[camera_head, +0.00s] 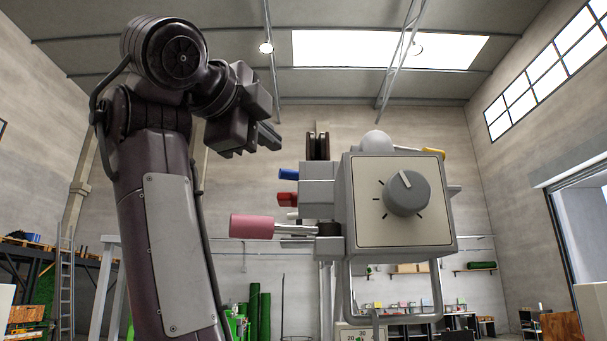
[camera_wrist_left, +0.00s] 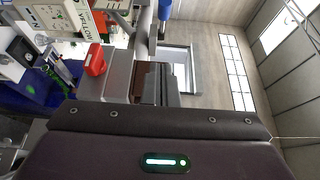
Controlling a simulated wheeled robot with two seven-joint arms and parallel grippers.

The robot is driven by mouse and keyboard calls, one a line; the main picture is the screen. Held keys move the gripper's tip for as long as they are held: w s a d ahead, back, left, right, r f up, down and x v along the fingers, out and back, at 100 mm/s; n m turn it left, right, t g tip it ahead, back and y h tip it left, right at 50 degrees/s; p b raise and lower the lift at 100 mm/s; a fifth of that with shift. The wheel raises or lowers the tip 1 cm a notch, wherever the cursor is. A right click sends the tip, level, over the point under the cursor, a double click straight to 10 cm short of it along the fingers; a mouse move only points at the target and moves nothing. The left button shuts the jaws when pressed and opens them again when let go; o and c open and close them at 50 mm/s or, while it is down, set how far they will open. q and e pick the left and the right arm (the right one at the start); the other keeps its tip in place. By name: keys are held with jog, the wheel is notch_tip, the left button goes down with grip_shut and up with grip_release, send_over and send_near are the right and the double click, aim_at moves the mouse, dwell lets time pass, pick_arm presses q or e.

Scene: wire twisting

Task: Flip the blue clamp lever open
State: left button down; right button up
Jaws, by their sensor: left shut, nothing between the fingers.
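The blue clamp lever (camera_head: 288,174) sticks out to the left from the side of the grey machine in the head view. A blue piece that looks like it shows at the top of the left wrist view (camera_wrist_left: 165,9). A red lever (camera_head: 288,201) sits just below the blue one; a red part also shows in the left wrist view (camera_wrist_left: 95,60). My left gripper (camera_head: 271,137) is shut and empty, above and slightly left of the blue lever, apart from it. My right gripper is not in view.
The grey machine (camera_head: 447,237) has a large dial (camera_head: 406,194) on its front. A pink handle (camera_head: 251,226) juts out left below the red lever. A dark spool (camera_head: 318,146) stands on top. The space left of the levers is free.

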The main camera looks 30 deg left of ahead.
pick_arm(q)
jog(key=s, duration=0.2)
jog(key=p, duration=0.9)
send_near(296, 173)
jog(key=w, duration=0.6)
jog(key=shift+a, duration=0.3)
jog(key=shift+s, duration=0.1)
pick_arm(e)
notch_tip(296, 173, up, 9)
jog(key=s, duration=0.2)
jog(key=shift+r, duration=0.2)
